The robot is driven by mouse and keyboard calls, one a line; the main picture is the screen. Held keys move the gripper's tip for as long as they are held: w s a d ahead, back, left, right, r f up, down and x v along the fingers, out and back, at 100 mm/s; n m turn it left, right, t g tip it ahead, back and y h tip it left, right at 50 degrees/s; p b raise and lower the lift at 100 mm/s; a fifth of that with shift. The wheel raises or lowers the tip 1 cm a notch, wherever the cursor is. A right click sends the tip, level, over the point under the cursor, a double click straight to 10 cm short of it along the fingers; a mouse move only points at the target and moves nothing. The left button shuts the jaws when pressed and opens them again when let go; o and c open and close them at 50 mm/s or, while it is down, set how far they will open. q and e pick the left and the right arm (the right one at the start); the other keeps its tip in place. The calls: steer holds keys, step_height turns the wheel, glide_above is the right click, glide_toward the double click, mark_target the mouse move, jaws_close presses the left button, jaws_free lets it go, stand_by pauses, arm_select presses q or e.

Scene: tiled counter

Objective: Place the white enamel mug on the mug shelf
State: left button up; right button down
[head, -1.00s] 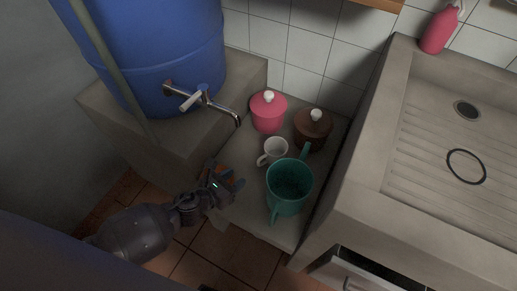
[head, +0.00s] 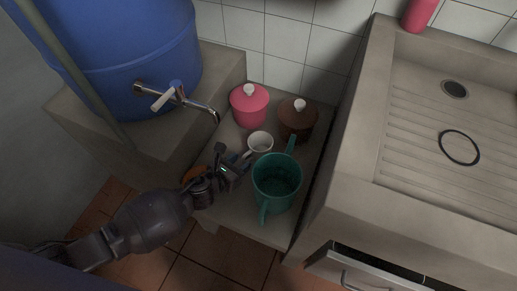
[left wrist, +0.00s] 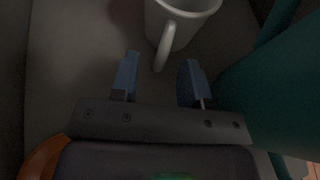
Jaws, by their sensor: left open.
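The white enamel mug (head: 260,142) stands upright on the low counter, between the pink canister, the brown canister and the green two-handled pot. In the left wrist view the mug (left wrist: 186,14) is just ahead, its handle (left wrist: 165,46) pointing toward me. My left gripper (head: 238,159) is open and close to the mug; in the left wrist view its blue fingertips (left wrist: 160,78) are on either side of the line of the handle, a little short of it. The mug shelf cannot be made out. My right gripper is not in view.
The green pot (head: 276,180) stands right beside my left gripper. The pink canister (head: 249,106) and brown canister (head: 297,122) stand behind. A blue barrel (head: 110,60) with a tap (head: 190,103) is at left; a concrete sink (head: 415,110) is at right.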

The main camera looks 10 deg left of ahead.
arm_select(q)
steer(key=shift+w+d+f, duration=0.3)
steer(key=shift+w+f, duration=0.1)
steer(key=shift+w, duration=0.1)
steer(key=shift+w+r, duration=0.1)
steer(key=shift+w, duration=0.05)
jaws_close()
